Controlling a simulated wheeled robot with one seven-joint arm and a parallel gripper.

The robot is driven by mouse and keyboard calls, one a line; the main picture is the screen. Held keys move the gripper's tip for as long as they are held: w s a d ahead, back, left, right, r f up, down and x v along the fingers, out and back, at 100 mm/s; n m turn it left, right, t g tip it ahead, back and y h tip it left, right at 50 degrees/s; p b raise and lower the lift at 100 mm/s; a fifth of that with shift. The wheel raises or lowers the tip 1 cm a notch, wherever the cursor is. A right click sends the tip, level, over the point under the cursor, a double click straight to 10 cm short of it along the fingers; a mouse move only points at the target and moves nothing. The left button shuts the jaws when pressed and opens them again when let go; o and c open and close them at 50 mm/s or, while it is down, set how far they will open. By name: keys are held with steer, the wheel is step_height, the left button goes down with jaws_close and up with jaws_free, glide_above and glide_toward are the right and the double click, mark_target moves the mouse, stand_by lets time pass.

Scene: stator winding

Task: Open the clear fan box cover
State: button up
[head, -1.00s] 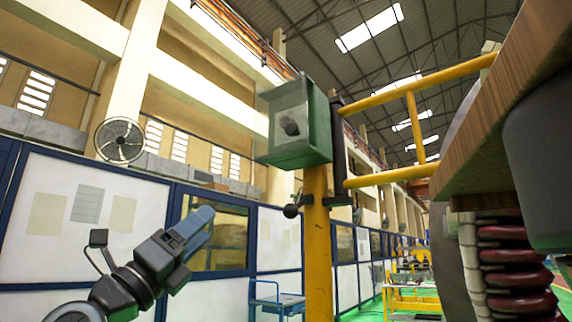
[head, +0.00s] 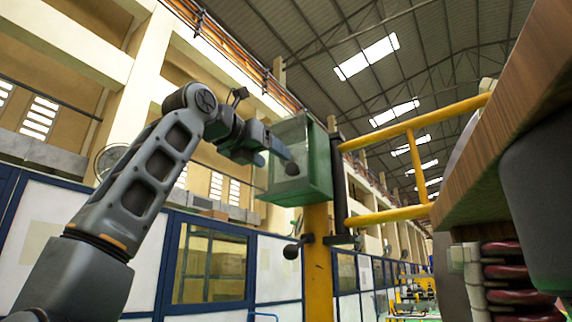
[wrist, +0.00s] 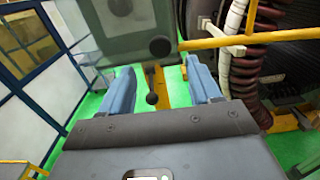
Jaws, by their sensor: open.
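The fan box (head: 318,165) is a green box on top of a yellow post. Its clear cover (head: 285,187) is on the box's left-facing side and looks shut. A dark round knob (head: 291,168) shows at the cover. In the wrist view the box's clear face (wrist: 125,48) fills the upper middle, with the knob (wrist: 160,46) at its right part. My gripper (head: 284,150) is open and empty, just in front of the cover by the knob. In the wrist view the knob lies beyond and between my two blue fingertips (wrist: 160,64). I cannot tell if they touch anything.
A dark ball-ended lever (head: 292,250) sticks out from the yellow post (head: 317,275) below the box. Yellow rails (head: 400,215) run right from the post to a wooden-edged platform (head: 500,130). White panels (head: 275,268) with blue frames stand behind.

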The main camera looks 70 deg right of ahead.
mark_target(290, 168)
steer(key=shift+p+x, duration=0.85)
steer(key=shift+x, duration=2.6)
jaws_close()
